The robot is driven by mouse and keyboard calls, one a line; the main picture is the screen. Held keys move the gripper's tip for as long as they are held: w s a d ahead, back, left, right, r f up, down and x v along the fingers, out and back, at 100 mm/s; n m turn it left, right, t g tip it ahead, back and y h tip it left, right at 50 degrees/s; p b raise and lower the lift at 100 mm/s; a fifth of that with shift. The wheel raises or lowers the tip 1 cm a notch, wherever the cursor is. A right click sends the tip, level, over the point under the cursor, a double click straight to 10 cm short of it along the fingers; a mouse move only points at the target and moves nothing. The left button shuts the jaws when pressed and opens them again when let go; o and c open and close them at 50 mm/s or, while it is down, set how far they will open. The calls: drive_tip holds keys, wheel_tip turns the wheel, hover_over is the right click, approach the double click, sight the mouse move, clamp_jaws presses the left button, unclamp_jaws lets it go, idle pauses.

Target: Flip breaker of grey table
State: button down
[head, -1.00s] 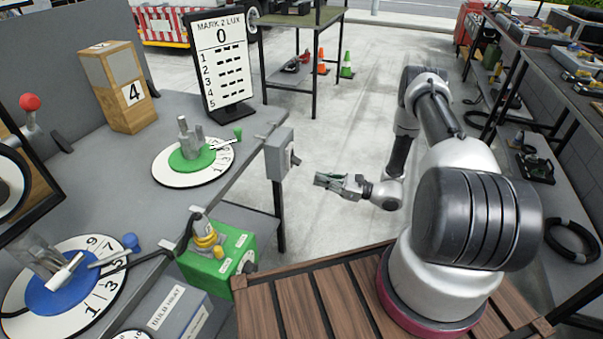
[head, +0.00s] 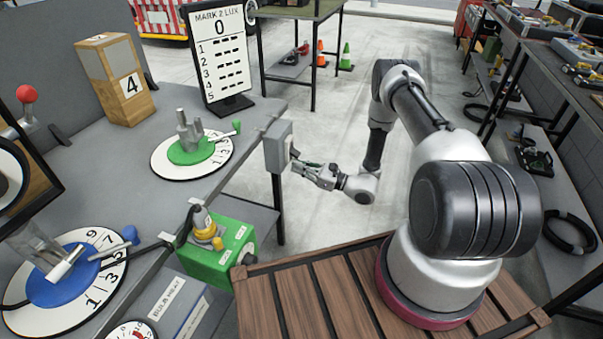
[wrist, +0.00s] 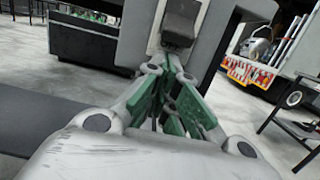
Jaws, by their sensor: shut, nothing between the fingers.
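The breaker is a grey box (head: 277,147) on the right edge of the grey table (head: 80,185). Its dark lever (head: 293,153) sticks out on the side facing my arm. My gripper (head: 300,166) is beside the box, just below the lever, with its fingers pointing at it. In the wrist view the green-padded fingers (wrist: 176,100) are closed together and empty. The dark lever (wrist: 181,22) shows just beyond the fingertips there, in front of the pale box. I cannot tell whether the fingertips touch it.
A green box (head: 218,254) with a yellow-topped part stands at the table's front edge. A green dial (head: 190,150) and a blue dial (head: 65,285) lie on the table. A scoreboard (head: 218,60) stands behind.

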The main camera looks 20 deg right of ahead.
drive_tip(key=shift+s+d+r, duration=0.15)
drive_tip(key=shift+d+r, duration=0.05)
drive_tip(key=shift+r, duration=0.25)
drive_tip(key=shift+s+d+r+g+h, duration=0.2)
drive_tip(key=shift+d+r+g+h, duration=0.15)
drive_tip(key=shift+h, duration=0.25)
drive_tip(key=r+g+h, duration=0.1)
drive_tip(key=h, duration=0.1)
drive_tip(key=d+r+g+h, duration=0.1)
drive_tip(key=r+g+h, duration=0.1)
drive_tip(key=s+r+g+h, duration=0.1)
drive_tip(key=r+g+h, duration=0.1)
drive_tip(key=h, duration=0.1)
drive_tip(key=shift+s+d, duration=0.1)
drive_tip(key=shift+d, duration=0.15)
idle(0.5)
drive_tip(key=shift+r, duration=0.3)
idle(0.5)
